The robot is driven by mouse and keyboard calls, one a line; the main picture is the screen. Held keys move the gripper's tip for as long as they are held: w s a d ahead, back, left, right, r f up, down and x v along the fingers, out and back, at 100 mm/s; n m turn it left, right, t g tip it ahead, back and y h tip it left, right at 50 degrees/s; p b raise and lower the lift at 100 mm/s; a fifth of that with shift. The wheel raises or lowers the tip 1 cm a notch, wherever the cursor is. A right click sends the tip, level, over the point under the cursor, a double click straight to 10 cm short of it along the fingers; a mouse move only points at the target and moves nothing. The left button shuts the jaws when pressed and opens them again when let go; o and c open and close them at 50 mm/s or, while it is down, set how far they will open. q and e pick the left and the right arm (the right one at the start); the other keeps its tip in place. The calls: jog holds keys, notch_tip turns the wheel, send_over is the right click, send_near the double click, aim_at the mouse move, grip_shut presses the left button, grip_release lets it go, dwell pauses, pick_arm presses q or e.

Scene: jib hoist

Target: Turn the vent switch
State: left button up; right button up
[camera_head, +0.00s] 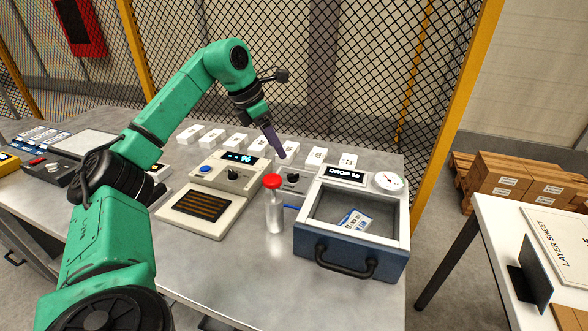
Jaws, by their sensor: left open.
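A small grey box with a dark rotary knob (293,177) stands on the metal table between a beige device and the drop box; I cannot read a vent label on it. A second dark knob (233,174) sits on the beige device (212,202) beside a blue button, under a display that seems to read 96. My left gripper (281,154) is open and empty, pointing down above and slightly behind the small grey box, apart from its knob. It is seen edge-on. My right gripper is not in view.
The drop box (352,215), with a gauge and front handle, is to the right. Several white labelled blocks (237,143) line the back. A mesh fence (300,60) stands behind the table.

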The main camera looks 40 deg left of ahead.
pick_arm(q)
send_over(293, 174)
jog(key=s+a, duration=0.1)
jog(key=s, duration=0.2)
notch_tip(293, 174, down, 5)
jog(key=shift+w+a+r, duration=0.1)
jog(key=x, duration=0.5)
jog(key=shift+w, duration=0.15)
jog(key=shift+f, duration=0.2)
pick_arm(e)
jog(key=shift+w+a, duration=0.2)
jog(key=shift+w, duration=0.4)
pick_arm(q)
jog(key=shift+c, duration=0.9)
grip_shut()
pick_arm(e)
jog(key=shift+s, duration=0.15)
